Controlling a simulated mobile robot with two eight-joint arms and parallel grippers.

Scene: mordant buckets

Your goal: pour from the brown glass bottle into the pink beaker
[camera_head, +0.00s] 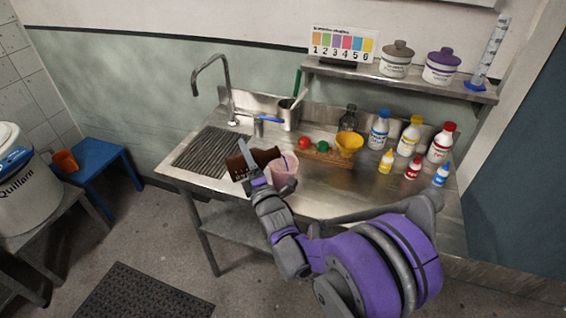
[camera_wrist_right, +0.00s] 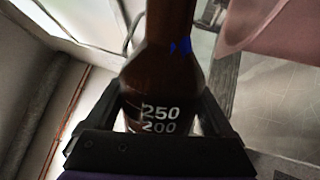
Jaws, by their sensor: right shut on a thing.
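The brown glass bottle (camera_head: 264,157) is held strongly tilted, close to level, beside and above the pink beaker. My right gripper (camera_head: 250,169) is shut around its body. In the right wrist view the bottle (camera_wrist_right: 166,70) sits between the two fingers of the gripper (camera_wrist_right: 163,98), with its 250 and 200 marks showing. The pink beaker (camera_head: 285,172) stands upright on the steel counter, just right of the gripper. Its pink wall (camera_wrist_right: 262,22) shows at the top right of the wrist view. The bottle's mouth and any liquid stream cannot be made out. My left gripper is out of view.
Several capped bottles stand at the right. The sink's ribbed drainer (camera_head: 207,150) and tap (camera_head: 226,90) are at the left.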

